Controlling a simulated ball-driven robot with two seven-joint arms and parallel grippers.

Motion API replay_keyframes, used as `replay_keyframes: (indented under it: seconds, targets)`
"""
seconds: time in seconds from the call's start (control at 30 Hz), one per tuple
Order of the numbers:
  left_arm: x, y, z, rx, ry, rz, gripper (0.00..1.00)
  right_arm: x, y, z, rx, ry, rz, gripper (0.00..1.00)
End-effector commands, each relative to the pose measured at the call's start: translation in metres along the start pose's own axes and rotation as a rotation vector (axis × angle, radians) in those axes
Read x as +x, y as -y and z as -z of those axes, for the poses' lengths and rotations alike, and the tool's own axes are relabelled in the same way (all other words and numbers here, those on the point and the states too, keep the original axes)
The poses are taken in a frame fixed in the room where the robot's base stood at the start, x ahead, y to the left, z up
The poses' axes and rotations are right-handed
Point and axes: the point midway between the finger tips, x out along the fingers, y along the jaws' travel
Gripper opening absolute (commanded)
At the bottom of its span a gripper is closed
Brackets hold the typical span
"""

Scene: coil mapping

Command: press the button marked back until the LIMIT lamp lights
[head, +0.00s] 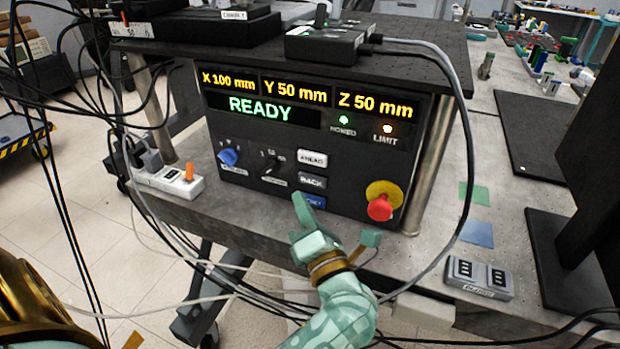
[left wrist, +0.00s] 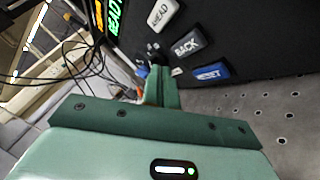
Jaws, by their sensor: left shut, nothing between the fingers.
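The BACK button (head: 312,181) is a grey key on the black control panel, between the white AHEAD key (head: 312,159) and the blue RESET key (head: 316,201). BACK also shows in the left wrist view (left wrist: 187,46). My left gripper (head: 299,200) is shut and empty. Its tip overlaps the RESET key's left edge in the head view, just below BACK; I cannot tell whether it touches the panel. In the left wrist view its fingers (left wrist: 161,80) appear apart from BACK. My right gripper is not in view.
The display (head: 262,109) reads READY, with X 100, Y 50 and Z 50 mm above. The HOMED lamp (head: 343,120) glows green. A red emergency knob (head: 381,207) projects at the panel's right. A blue knob (head: 229,157) and black selector (head: 270,166) sit left of the keys.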

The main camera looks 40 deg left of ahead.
Motion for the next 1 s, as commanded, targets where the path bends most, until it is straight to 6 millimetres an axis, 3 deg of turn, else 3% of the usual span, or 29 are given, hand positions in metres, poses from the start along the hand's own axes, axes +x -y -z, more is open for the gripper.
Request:
replay_keyframes:
  seconds: [0.3,0.7,1.0]
  targets:
    - [-0.018,-0.014,0.012,-0.001,0.001,0.000,0.00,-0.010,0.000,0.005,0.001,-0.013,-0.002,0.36]
    - [-0.018,-0.013,0.013,0.000,0.001,0.000,0.00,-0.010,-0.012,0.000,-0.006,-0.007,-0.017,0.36]
    - [-0.018,-0.013,0.013,0.000,0.001,0.000,0.00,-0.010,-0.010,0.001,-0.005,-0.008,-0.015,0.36]
